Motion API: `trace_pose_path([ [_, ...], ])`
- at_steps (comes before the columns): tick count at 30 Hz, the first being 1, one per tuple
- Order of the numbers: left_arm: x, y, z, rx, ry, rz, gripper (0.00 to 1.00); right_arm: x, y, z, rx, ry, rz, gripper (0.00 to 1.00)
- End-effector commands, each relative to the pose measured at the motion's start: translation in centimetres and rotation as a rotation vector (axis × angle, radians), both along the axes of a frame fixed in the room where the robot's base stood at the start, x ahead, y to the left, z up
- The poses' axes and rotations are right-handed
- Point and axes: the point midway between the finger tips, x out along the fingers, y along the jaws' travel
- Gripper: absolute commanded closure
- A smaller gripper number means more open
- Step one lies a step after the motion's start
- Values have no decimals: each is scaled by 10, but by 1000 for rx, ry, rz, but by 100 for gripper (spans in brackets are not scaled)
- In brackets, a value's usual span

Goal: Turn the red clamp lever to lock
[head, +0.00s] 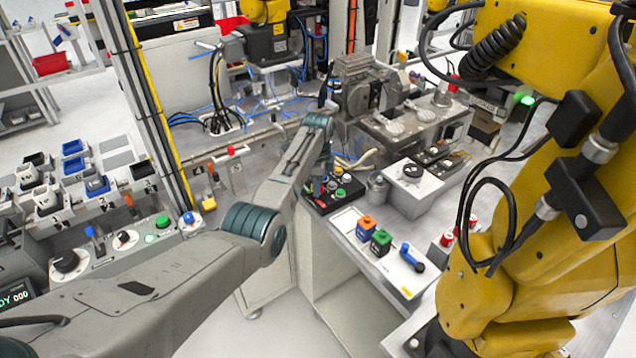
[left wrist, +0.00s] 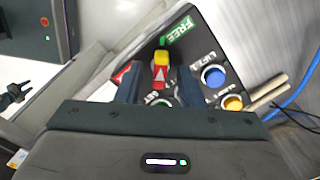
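The red clamp lever (left wrist: 160,84) shows in the left wrist view, with a yellow end and a white arrow mark. It sits on a dark panel and points up the picture, toward a small green mark beside the green FREE label (left wrist: 181,29). A red label shows partly at its left. My left gripper (left wrist: 161,76) is open, one finger on each side of the lever; I cannot tell whether they touch it. In the head view the left gripper (head: 322,172) is over the dark control box (head: 345,199), and the lever is hard to make out.
A blue button (left wrist: 213,76) and a yellow button (left wrist: 232,103) stand right of the lever. A large yellow arm (head: 560,170) fills the right side.

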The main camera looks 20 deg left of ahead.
Motion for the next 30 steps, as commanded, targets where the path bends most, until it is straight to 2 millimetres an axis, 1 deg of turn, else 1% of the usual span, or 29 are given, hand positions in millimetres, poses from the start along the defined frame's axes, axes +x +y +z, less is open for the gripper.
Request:
trace_pose_path([
  [1, 0, 0, 0, 0, 0, 0, 69, -7, 0, 0, 0, 9, -1, 64],
  [2, 0, 0, 0, 0, 0, 0, 75, -9, 0, -1, 0, 12, 0, 64],
  [3, 0, 0, 0, 0, 0, 0, 83, -11, 0, -1, 0, 15, 0, 64],
  [6, 0, 0, 0, 0, 0, 0, 100, -11, 0, -1, 0, 15, 0, 64],
  [15, 0, 0, 1, 0, 0, 19, 100, 1, 0, 2, 0, 0, 0, 64],
  [20, 0, 0, 2, 0, 0, 77, 100, 2, 1, 6, 1, -1, -1, 64],
  [26, 1, 0, 4, 1, 0, 217, 100, 1, 3, 14, 3, -1, -2, 64],
  [30, 1, 0, 4, 1, 0, 345, 100, 1, 3, 20, 3, 0, -2, 64],
])
